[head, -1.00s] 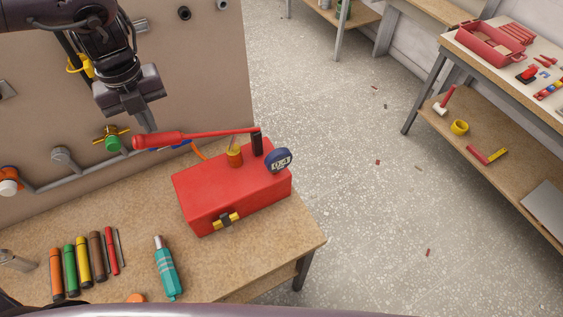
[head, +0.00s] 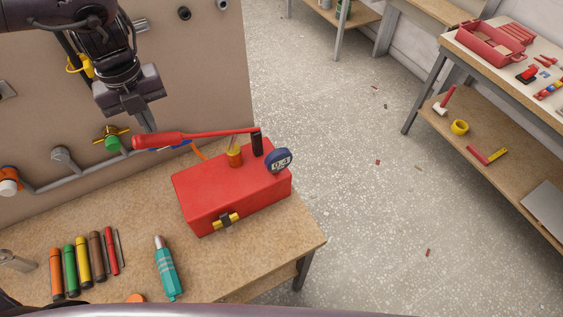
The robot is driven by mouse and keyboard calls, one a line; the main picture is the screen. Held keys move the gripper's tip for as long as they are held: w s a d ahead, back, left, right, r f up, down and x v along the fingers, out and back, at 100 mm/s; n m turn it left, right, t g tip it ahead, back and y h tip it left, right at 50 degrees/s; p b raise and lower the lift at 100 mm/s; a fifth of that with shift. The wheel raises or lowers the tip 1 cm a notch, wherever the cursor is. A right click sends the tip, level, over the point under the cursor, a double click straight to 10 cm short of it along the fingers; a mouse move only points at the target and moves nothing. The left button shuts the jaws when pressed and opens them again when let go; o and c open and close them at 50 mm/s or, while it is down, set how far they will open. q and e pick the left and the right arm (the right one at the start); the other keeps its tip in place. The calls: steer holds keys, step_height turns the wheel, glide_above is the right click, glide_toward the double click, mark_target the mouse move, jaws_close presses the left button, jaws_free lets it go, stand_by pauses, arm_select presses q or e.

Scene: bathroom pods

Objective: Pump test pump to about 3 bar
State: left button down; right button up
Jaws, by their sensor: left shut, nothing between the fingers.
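The test pump is a red box (head: 235,192) on the wooden bench, with a yellow and black latch at its front. Its long red lever (head: 205,135) lies roughly level above the box, from a black post (head: 257,144) at right to a thicker grip (head: 157,140) at left. A round dark blue gauge (head: 278,160) sits at the box's right end; its small display seems to read 0.4. My left gripper (head: 148,125) is shut and empty, pointing down with its fingertips at the lever's grip; whether they touch is unclear. My right gripper is not in view.
A board with pipes and a green valve (head: 112,143) stands behind the bench. Several coloured tubes (head: 83,262) and a teal bottle (head: 167,270) lie on the bench (head: 210,265) at front left. A shelved table with a red toolbox (head: 485,45) stands at right, beyond open floor.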

arm_select(q)
step_height(320, 180, down, 12)
steer(key=b, duration=1.1)
step_height(320, 180, up, 11)
steer(key=p, duration=0.7)
steer(key=shift+r, duration=0.2)
steer(key=shift+r+p, duration=0.35)
steer(key=shift+f, duration=0.1)
step_height(320, 180, down, 12)
steer(key=b, duration=1.1)
step_height(320, 180, up, 12)
steer(key=p, duration=0.9)
